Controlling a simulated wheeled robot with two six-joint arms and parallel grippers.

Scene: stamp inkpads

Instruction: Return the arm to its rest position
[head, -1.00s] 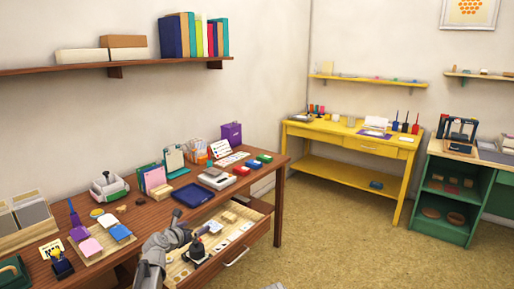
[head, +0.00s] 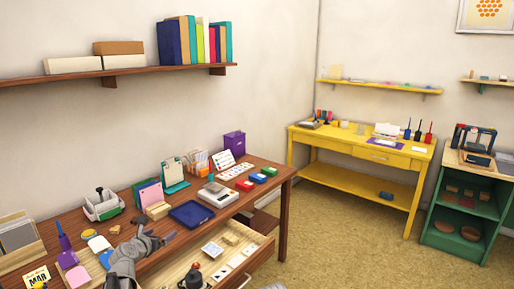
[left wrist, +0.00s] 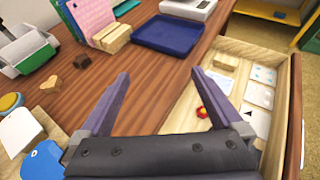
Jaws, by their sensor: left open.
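My left gripper (head: 158,240) is open and empty above the brown wooden desk (head: 150,222), left of the open drawer. In the left wrist view its two fingers (left wrist: 160,78) are spread apart with only desk surface and the drawer's edge beyond them. The open drawer (head: 262,252) holds a dark stamp with a red knob (head: 194,279), white cards (head: 236,261) and small wooden blocks (head: 231,239). In the left wrist view the red knob (left wrist: 202,112) shows beyond the right finger.
A navy tray (head: 192,214) lies behind the gripper. A white-and-green holder (head: 103,206) stands to its left. Bare desk lies between gripper and tray.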

